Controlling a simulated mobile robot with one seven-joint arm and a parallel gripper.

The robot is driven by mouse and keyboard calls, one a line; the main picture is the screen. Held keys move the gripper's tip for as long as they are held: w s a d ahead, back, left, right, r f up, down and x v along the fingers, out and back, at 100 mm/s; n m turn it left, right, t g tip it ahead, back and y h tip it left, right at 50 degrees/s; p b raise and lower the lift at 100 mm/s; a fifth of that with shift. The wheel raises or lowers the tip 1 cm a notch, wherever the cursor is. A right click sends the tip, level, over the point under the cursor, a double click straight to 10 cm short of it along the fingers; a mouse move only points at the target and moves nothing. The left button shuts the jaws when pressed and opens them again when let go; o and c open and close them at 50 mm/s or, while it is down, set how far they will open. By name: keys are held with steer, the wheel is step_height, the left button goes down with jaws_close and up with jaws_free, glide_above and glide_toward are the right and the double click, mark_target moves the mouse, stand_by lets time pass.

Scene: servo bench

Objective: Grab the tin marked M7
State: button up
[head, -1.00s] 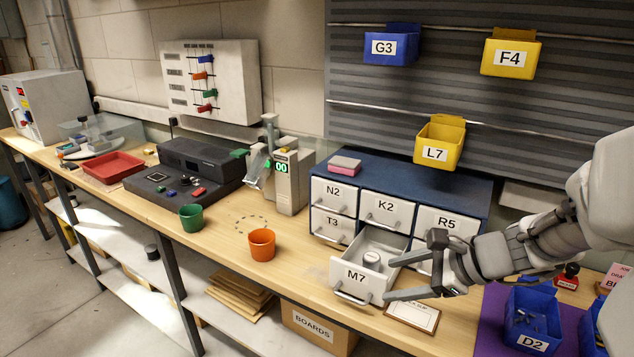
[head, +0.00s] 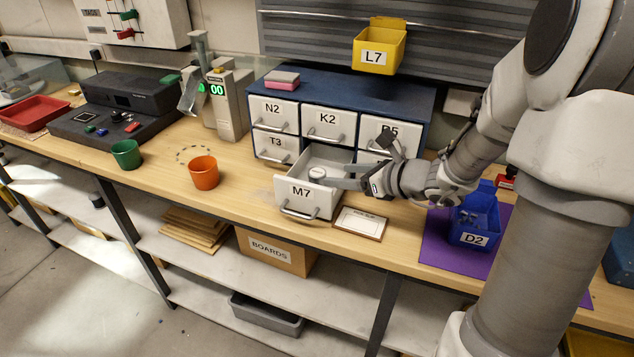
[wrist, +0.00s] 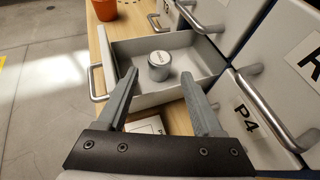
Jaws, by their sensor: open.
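The label M7 reads on the front of an open drawer (head: 309,200), pulled out of the blue cabinet. Inside it stands a small round grey tin (head: 318,173); any marking on the tin is too small to read. My gripper (head: 345,178) is open and empty at the drawer's right side, its fingers pointing left toward the tin. In the wrist view the tin (wrist: 160,68) stands upright on the drawer floor, just beyond and between the two open fingertips (wrist: 159,78). The drawer (wrist: 120,52) holds nothing else that I can see.
Closed drawers with handles, such as P4 (wrist: 250,108), stand close on the right in the wrist view. A framed card (head: 360,223) lies on the bench beside the M7 drawer. An orange cup (head: 204,173) stands left; blue bin D2 (head: 474,239) stands right.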

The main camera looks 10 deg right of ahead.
mark_target(318, 172)
steer(key=b+x, duration=0.1)
steer(key=x, duration=0.5)
steer(key=shift+w+a+f, duration=0.15)
steer(key=shift+w+a, duration=0.05)
steer(key=shift+w, duration=0.05)
jaws_close()
steer(key=shift+s+r, duration=0.15)
steer(key=shift+r, duration=0.15)
